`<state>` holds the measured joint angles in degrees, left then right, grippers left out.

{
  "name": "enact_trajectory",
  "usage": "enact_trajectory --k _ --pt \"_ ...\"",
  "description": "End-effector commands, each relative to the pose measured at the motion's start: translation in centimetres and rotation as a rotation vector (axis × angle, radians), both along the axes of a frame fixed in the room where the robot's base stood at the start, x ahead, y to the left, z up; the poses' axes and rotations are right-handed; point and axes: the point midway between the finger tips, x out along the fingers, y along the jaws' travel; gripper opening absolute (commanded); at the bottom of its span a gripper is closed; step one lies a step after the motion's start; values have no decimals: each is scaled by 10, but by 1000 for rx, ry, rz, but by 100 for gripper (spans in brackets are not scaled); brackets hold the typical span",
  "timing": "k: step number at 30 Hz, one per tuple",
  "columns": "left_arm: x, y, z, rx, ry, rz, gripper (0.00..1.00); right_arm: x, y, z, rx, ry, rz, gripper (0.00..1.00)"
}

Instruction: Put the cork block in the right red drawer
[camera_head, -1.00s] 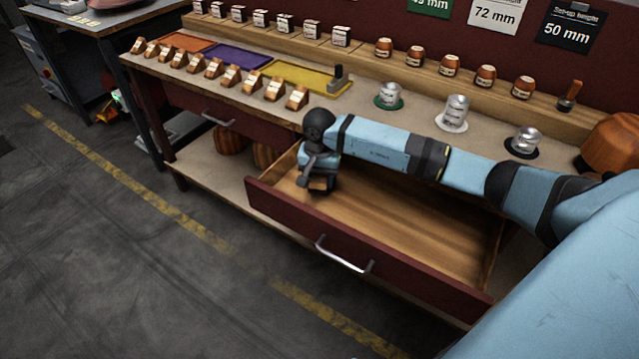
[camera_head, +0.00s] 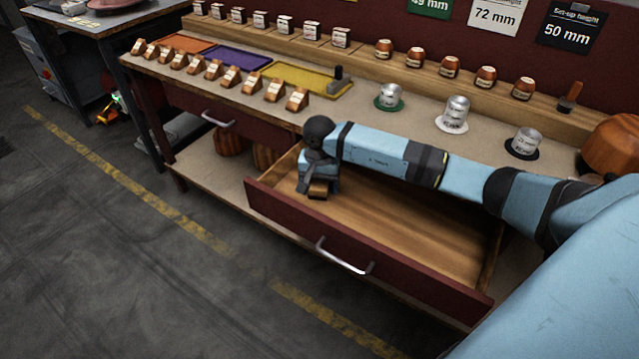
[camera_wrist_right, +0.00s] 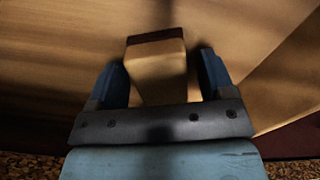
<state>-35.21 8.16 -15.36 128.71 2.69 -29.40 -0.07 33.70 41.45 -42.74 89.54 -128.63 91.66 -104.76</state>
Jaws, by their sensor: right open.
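The right red drawer (camera_head: 400,270) is pulled out, and its bare wooden floor shows. My right gripper (camera_head: 318,184) is inside the drawer's left back part, pointing down. The tan cork block (camera_head: 318,191) shows just under it in the head view. In the right wrist view, the block (camera_wrist_right: 158,75) has a dark reddish end and lies between the two open fingers (camera_wrist_right: 163,82), with a gap seen beside its far end. I cannot tell whether it rests fully on the drawer floor. My left gripper is not in view.
Above the drawer, the bench top holds three metal weights on round pads (camera_head: 456,112), coloured trays (camera_head: 300,78) and a row of small wooden blocks (camera_head: 231,76). A closed left drawer (camera_head: 235,123) is beside it. The drawer's middle and right are empty.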

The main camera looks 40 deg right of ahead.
Motion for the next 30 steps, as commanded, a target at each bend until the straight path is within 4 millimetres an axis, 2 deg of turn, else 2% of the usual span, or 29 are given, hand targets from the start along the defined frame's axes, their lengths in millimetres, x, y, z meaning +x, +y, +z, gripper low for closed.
enact_trajectory --k 9,15,21,30 --pt "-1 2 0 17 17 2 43 2 -1 67 -3 -6 0 75" --pt "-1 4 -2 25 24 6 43 1 -1 102 -2 -4 0 75" --pt "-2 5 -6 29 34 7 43 0 0 118 -1 -2 0 75" --pt "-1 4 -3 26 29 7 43 0 0 119 -1 -2 0 75"
